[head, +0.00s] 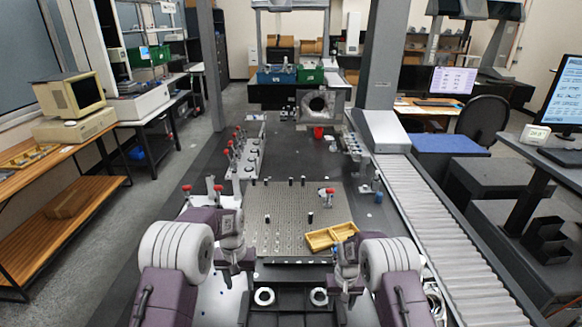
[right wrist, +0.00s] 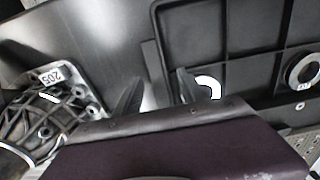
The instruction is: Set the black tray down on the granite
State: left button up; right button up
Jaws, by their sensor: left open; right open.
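The black tray (head: 291,300) is at the bottom middle of the head view, with a white ring-shaped part (head: 264,296) in its left side and another (head: 319,296) in its right. Its near part is cut off by the picture edge. In the right wrist view the tray (right wrist: 240,48) shows its ribbed compartments. My left gripper (head: 230,277) is open at the tray's left side. My right gripper (right wrist: 158,88) is open, its fingers on either side of the tray's edge. The dark granite (head: 205,165) extends beyond. I cannot tell whether the tray's underside touches it.
A perforated metal plate (head: 285,218) lies just beyond the tray, with a yellow wooden box (head: 331,236) on its near right corner. Red-topped clamps (head: 237,145) stand at the left. A grey roller conveyor (head: 440,225) runs along the right. A metal casting (right wrist: 45,105) lies near my right gripper.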

notch_tip(320, 180, up, 12)
dwell(0.3)
pick_arm(q)
jog(key=s+a+r+t, duration=0.1)
jog(key=s+r, duration=0.3)
jog(key=r, duration=0.5)
pick_arm(e)
jog(key=s+d+r+t, duration=0.1)
jog(key=s+r, duration=0.4)
jog(key=r, duration=0.4)
pick_arm(q)
jog(key=s+a+f, duration=0.1)
jog(key=s+f, duration=0.2)
jog(key=s, duration=1.5)
jog(key=shift+f, duration=0.2)
pick_arm(e)
jog(key=s+f, duration=0.2)
jog(key=s, duration=0.6)
jog(key=s+d+f, duration=0.1)
jog(key=s+f, duration=0.1)
jog(key=s, duration=0.7)
jog(key=shift+s, duration=0.15)
